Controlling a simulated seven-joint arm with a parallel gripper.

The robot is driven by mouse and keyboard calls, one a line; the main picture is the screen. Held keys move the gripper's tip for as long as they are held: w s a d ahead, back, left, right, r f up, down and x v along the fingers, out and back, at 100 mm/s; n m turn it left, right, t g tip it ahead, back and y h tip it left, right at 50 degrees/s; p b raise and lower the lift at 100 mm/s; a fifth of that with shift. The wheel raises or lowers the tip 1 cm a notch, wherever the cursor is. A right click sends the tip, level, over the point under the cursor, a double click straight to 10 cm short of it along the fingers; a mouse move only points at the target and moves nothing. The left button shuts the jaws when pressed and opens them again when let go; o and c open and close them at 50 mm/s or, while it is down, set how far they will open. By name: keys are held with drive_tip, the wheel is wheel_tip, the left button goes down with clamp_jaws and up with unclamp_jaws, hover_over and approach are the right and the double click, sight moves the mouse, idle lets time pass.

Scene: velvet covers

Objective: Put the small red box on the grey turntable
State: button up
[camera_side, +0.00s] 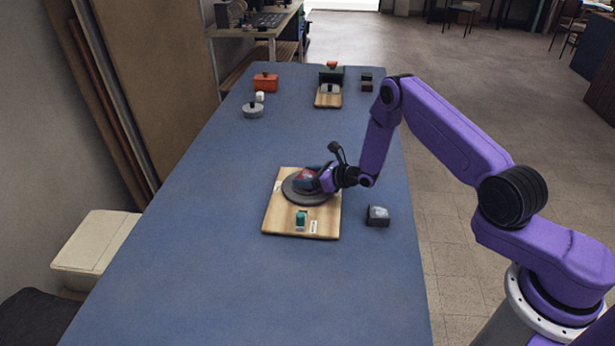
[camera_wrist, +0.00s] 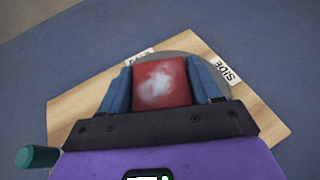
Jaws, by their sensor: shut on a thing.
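The small red box (camera_wrist: 160,84), with a whitish patch on its face, sits between the two blue fingers of my gripper (camera_wrist: 162,86) in the wrist view. My gripper is shut on it. In the side view the red box (camera_side: 305,176) shows at my gripper (camera_side: 311,179), over the grey turntable (camera_side: 293,194). The round turntable stands on a wooden board (camera_side: 274,218), and its edge (camera_wrist: 188,57) shows behind the box in the wrist view. I cannot tell whether the box touches the turntable.
A teal-green upright piece (camera_side: 300,219) stands at the board's front, near white labels. A dark box with a pale top (camera_side: 378,215) lies right of the board. Farther back are a grey round lidded thing (camera_side: 253,111), an orange box (camera_side: 265,82) and another board (camera_side: 328,99). The front blue tabletop is clear.

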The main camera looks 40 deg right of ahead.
drive_tip(key=shift+f, duration=0.15)
drive_tip(key=o, duration=1.1)
drive_tip(key=shift+s+f, duration=0.1)
drive_tip(key=shift+f, duration=0.05)
drive_tip(key=shift+c, duration=0.2)
drive_tip(key=shift+a, duration=0.1)
drive_tip(key=shift+s+f, duration=0.1)
drive_tip(key=shift+r, duration=0.35)
drive_tip(key=v, duration=1.2)
drive_tip(key=shift+w+r, duration=0.2)
drive_tip(key=shift+r, duration=0.05)
